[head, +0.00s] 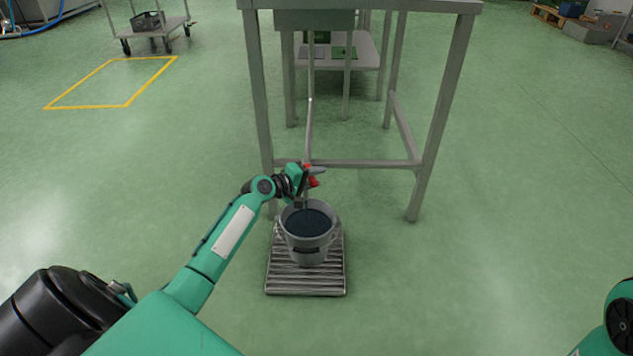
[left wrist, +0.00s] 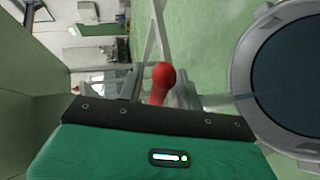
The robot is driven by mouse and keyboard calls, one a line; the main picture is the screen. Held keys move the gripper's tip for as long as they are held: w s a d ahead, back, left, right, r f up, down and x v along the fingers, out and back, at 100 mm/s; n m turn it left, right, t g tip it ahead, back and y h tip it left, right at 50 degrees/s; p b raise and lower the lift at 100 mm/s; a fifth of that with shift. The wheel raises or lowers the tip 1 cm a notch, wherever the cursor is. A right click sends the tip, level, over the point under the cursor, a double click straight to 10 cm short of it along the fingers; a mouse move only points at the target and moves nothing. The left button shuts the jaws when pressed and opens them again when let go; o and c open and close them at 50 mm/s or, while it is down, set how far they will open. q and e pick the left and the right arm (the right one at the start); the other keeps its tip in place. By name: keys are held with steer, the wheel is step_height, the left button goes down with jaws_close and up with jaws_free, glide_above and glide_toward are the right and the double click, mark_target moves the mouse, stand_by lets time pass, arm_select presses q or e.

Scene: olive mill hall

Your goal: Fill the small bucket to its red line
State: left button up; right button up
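The small grey bucket (head: 309,252) stands upright on a slatted metal platform (head: 305,283) in the head view. Dark liquid (head: 308,222) lies inside, below the rim. I cannot make out a red line. In the left wrist view the bucket's rim (left wrist: 242,68) and the dark liquid (left wrist: 290,75) fill the right side. My left gripper (head: 307,178) is just above the bucket's back rim, at red parts of what looks like a tap. A red rounded knob (left wrist: 163,76) stands in front of it in the left wrist view. Its fingers are not clear. My right gripper is out of view.
A metal table (head: 438,115) stands over and behind the bucket, with legs and a low crossbar. A low shelf with green items (head: 343,52) is beyond it. A trolley (head: 150,27) stands at the far left. The green floor is free on both sides.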

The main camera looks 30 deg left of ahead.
arm_select(q)
steer(key=shift+w+d, duration=0.1)
steer(key=shift+w, duration=0.2)
steer(key=shift+c, duration=0.2)
jaws_close()
steer(key=shift+s+a+f+m+h+b, duration=0.3)
steer(key=shift+m+h+b, duration=0.25)
steer(key=shift+b, duration=0.45)
steer(key=shift+s+m+g+h+b, duration=0.1)
steer(key=shift+m+g+h+b, duration=0.15)
steer(key=shift+g+h+b, duration=0.2)
steer(key=shift+s+a+m+h, duration=0.1)
steer(key=shift+s+m+h, duration=0.05)
steer(key=shift+m+h, duration=0.15)
steer(key=shift+s+a+r+m+g+h+b, duration=0.15)
steer(key=shift+s+r+m+g+h+b, duration=0.1)
steer(key=shift+m+g+h+b, duration=0.25)
